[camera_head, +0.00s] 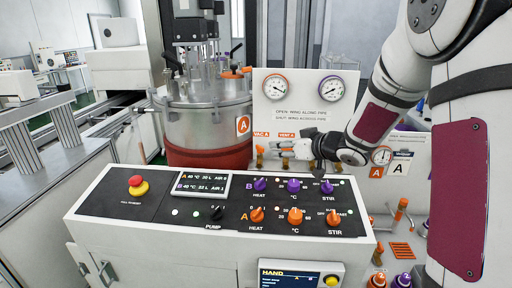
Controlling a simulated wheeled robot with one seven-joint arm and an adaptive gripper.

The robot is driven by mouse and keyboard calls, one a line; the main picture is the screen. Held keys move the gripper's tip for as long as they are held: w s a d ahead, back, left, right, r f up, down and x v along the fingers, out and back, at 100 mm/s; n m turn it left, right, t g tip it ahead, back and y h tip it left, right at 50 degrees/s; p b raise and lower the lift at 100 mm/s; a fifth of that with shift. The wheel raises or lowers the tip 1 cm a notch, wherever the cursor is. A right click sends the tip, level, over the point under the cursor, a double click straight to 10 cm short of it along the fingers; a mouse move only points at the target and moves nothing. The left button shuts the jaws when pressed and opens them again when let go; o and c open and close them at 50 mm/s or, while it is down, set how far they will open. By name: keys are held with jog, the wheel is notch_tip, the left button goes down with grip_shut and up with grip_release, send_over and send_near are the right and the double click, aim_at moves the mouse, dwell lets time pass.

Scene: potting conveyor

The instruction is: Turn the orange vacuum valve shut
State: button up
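A white panel behind the console carries the label VAC A, and an orange valve (260,156) sits below that label. A second orange valve (285,160) sits below the VENT A label, just to its right. My gripper (294,149) reaches in from the right, with its end over or beside the VENT A valve and to the right of the VAC A valve. It partly hides the VENT A valve. The finger gap is too small to make out, and I cannot tell whether it touches a valve. The exact angle of the VAC A handle is unclear.
The control console (150,240) with orange and purple knobs stands in front, below my gripper. A steel vessel (205,115) marked A stands left of the valves. Two round gauges (276,87) are above them. More orange fittings (401,208) are at right.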

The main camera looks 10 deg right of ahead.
aim_at(260, 146)
jog(key=x, duration=1.3)
jog(key=shift+d, duration=0.1)
jog(key=shift+s, duration=0.1)
